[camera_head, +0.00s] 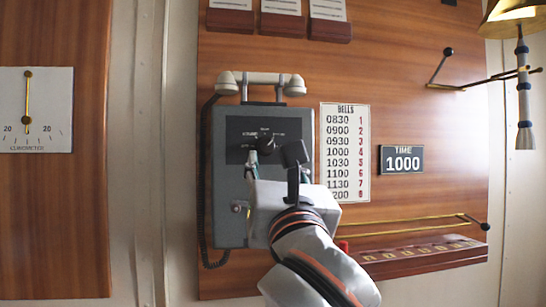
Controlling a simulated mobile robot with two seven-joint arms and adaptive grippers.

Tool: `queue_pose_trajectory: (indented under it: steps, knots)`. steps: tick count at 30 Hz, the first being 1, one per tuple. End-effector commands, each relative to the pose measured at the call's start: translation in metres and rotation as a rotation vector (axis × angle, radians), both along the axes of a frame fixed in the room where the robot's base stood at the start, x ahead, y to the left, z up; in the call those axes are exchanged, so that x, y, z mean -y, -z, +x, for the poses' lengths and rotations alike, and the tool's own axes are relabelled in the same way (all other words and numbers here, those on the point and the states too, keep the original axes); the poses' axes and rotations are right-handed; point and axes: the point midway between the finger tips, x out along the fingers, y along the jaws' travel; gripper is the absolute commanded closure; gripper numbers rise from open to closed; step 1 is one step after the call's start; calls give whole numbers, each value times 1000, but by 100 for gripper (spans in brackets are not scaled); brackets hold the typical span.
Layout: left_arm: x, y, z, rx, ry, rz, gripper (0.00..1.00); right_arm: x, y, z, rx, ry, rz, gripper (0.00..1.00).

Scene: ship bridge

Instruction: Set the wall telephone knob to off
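The wall telephone (226,185) is a grey box on the wood panel, with a pale handset (262,79) across its top. Its black knob (265,142) sits on a dark plate with small white labels that are too small to read, so I cannot tell its setting. I cannot tell whether a finger touches the knob. My gripper body hides the telephone's lower right part.
A coiled cord (203,190) hangs along the telephone's left side. A bells chart (345,152) and a time sign (401,159) are to the right. A brass rail (410,222) and a wooden ledge (425,258) stick out at lower right. A lamp (524,100) hangs at upper right.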

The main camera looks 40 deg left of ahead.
Motion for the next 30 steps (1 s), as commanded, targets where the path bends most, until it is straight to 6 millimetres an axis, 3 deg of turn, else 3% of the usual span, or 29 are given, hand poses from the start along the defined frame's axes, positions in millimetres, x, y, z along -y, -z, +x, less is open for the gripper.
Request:
queue_pose_trajectory:
  steps: [13,25,26,30]
  knots:
    - [-43,-22,39,-2,-8,1,60,-3,3,-1,-3,-5,6,60]
    - [-50,-27,45,0,-6,-1,60,-3,1,0,-1,-5,8,60]
    - [-50,-27,45,0,-6,-1,63,-3,1,0,-1,-5,8,60]
    - [-50,-27,45,0,-6,-1,99,-3,1,0,-1,-5,8,60]
